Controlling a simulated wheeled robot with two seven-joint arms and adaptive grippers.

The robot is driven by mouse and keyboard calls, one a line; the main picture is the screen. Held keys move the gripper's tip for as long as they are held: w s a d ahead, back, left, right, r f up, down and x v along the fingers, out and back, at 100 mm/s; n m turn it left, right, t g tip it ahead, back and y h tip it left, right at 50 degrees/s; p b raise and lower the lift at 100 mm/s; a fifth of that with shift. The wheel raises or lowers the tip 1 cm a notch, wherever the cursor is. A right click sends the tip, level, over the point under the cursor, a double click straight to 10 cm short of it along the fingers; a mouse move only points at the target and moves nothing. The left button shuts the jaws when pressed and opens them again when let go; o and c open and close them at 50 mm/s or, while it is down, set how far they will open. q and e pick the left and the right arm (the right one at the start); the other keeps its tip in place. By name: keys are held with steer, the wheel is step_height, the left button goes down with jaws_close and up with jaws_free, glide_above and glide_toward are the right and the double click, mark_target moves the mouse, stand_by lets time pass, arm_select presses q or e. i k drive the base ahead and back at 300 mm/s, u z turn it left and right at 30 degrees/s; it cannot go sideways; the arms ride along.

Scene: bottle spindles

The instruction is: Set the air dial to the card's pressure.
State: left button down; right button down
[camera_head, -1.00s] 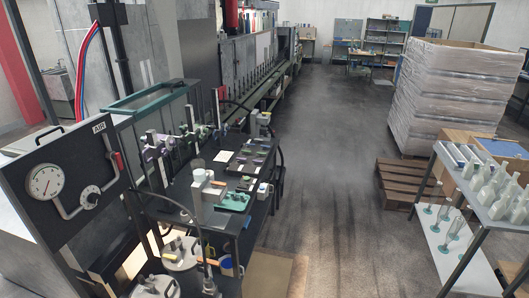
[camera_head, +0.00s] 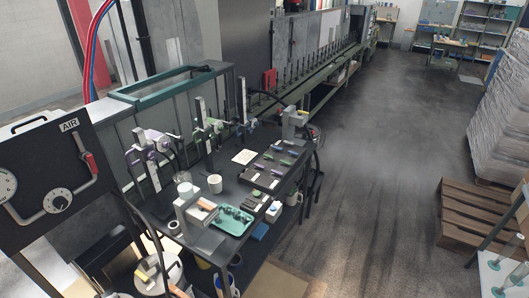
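The black AIR panel (camera_head: 30,150) stands at the left edge. Its round dial knob (camera_head: 57,200) has a white scale around it; the setting is too small to read. The white pressure gauge (camera_head: 5,187) is cut off by the left edge, so its needle cannot be read. A red-handled valve (camera_head: 90,163) sits on the pipe at the panel's right. A white card (camera_head: 244,157) lies on the dark bench; any writing on it is too small to read. Neither of my grippers is in view.
The dark bench (camera_head: 225,180) carries a green tray (camera_head: 233,219), a white mug (camera_head: 215,183) and several spindle stands. A wooden pallet (camera_head: 485,215) is at the right. The floor (camera_head: 370,150) between is clear.

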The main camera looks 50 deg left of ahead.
mark_target(61, 203)
steer(key=u, duration=0.35)
steer(key=i, duration=0.9)
steer(key=u, duration=1.3)
steer(key=i, duration=0.55)
steer(key=u, duration=0.5)
